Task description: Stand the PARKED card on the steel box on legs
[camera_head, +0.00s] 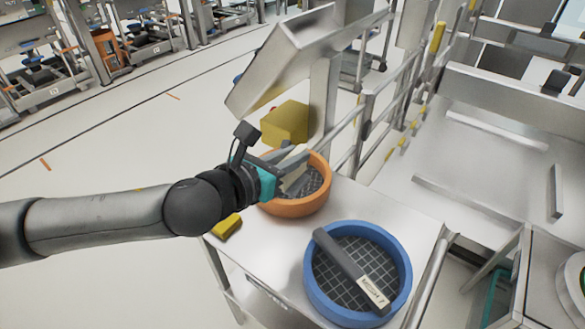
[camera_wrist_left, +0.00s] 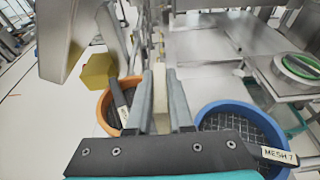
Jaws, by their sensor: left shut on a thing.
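My left gripper (camera_head: 292,160) is shut on a pale cream card (camera_head: 296,181), which sits above or at the orange-rimmed sieve. In the left wrist view the card (camera_wrist_left: 160,90) stands edge-on between the two grey fingers, and no lettering on it can be read. A steel box-like body (camera_head: 470,170) with raised walls is at the right, its top largely bare. A tilted steel hopper (camera_head: 285,55) stands behind the gripper. I cannot tell which of these is the steel box on legs. My right gripper is not in view.
A steel table (camera_head: 400,206) bears the orange sieve (camera_head: 300,207), a blue sieve (camera_head: 405,262) with a dark bar marked MESH 7 (camera_head: 350,268), and a yellow block (camera_head: 227,226). A yellow box (camera_head: 286,122) is beyond. Steel rails (camera_head: 366,115) run between table and right-hand body.

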